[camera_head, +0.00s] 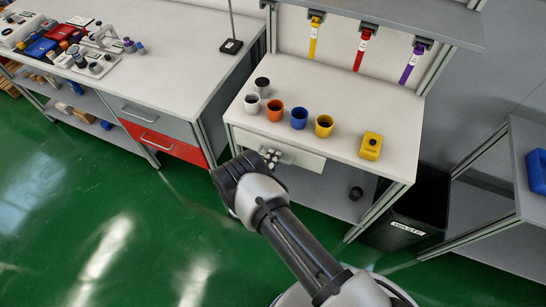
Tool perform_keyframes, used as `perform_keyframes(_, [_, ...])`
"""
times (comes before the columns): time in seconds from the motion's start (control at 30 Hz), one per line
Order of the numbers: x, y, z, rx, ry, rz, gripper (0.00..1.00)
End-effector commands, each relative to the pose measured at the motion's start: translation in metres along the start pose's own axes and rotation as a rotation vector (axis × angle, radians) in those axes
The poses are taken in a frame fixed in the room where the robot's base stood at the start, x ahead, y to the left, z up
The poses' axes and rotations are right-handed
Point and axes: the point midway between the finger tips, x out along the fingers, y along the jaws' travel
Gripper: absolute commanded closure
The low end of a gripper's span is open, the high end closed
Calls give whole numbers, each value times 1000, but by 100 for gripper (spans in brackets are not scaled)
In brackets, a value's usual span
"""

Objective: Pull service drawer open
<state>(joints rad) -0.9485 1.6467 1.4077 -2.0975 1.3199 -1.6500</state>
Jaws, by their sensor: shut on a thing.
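The service drawer appears to be the pale drawer (308,162) under the potting bench's worktop, at the middle of the head view. My gripper (271,157) is at the front of this drawer, shut on its handle. The arm reaches up to it from the lower right. The gripper's fingers cover most of the handle and part of the drawer front. I cannot tell whether the drawer stands out from the bench.
On the worktop (350,100) stand several cups, including an orange cup (275,110) and a blue cup (299,119), and a yellow device (370,147). A black waste bin (425,205) stands right of the bench. The left bench has a red drawer (165,144). The green floor in front is clear.

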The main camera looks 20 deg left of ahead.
Motion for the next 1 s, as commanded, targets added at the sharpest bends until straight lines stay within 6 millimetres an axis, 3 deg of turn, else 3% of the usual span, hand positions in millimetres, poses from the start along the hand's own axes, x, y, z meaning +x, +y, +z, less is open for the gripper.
perform_keyframes(0.23, [-33, 7, 2, -4, -4, 1, 100])
perform_keyframes(0.7, [-146, 32, 2, -3, -7, -1, 100])
perform_keyframes(1.0, [-194, 41, 2, 1, -4, -1, 100])
